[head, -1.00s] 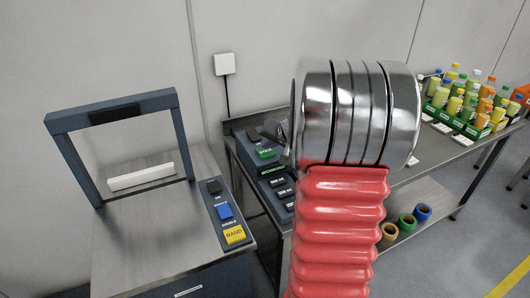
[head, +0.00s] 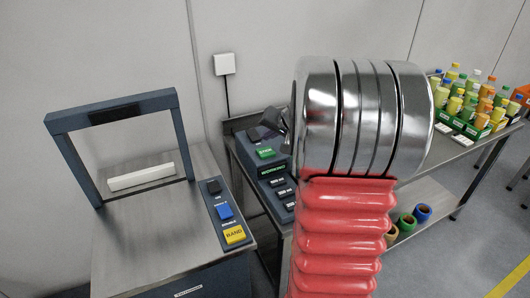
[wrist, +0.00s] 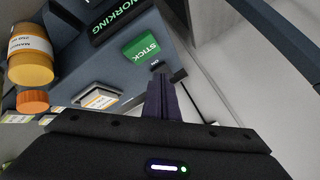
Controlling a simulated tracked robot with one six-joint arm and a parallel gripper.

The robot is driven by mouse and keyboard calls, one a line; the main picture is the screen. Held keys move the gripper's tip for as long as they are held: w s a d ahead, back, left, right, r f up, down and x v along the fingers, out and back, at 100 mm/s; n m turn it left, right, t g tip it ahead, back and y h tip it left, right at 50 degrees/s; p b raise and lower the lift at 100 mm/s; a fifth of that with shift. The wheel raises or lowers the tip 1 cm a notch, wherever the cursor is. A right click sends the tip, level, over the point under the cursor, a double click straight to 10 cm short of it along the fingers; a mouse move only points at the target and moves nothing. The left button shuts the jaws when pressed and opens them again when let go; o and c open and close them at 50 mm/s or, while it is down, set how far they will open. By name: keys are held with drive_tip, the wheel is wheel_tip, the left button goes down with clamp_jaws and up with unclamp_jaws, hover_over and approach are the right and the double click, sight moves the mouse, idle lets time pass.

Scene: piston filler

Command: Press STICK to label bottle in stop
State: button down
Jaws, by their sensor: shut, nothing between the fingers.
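The green STICK button (head: 265,153) sits on a dark labelling machine. It shows large in the wrist view (wrist: 141,49). Beside it a display (wrist: 118,20) reads WORKING in green; it also shows in the head view (head: 271,170). My gripper (wrist: 159,80) is shut and empty, its fingertips close to the button's lower right edge. I cannot tell whether they touch it. In the head view my arm hides most of the gripper. An amber bottle (wrist: 30,58) with a white label appears at the left of the wrist view.
A banding machine with a frame (head: 110,108) and a yellow BAND button (head: 235,234) stands at left. Coloured rolls (head: 423,212) lie on the lower shelf.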

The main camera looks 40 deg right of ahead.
drive_tip(key=shift+r, duration=0.95)
idle(0.3)
drive_tip(key=shift+a+f, duration=0.1)
drive_tip(key=shift+a, duration=0.1)
drive_tip(key=shift+g+y, duration=0.7)
drive_tip(key=s+a+f, duration=0.3)
drive_tip(key=shift+s+a+f, duration=0.2)
drive_tip(key=shift+s+f, duration=0.05)
drive_tip(key=s+a+r+n, duration=0.2)
drive_tip(key=s+a, duration=0.4)
drive_tip(key=a, duration=0.5)
drive_tip(key=s+a+r+n+g, duration=0.1)
drive_tip(key=s+a+n, duration=0.4)
drive_tip(key=a, duration=0.6)
drive_tip(key=s+a+r+n+g, duration=0.1)
drive_tip(key=s+a+r+n, duration=0.2)
drive_tip(key=s+a, duration=0.5)
drive_tip(key=a+n, duration=0.1)
drive_tip(key=a, duration=0.2)
drive_tip(key=shift+s+a, duration=0.25)
drive_tip(key=shift+s, duration=0.15)
drive_tip(key=shift+r, duration=0.15)
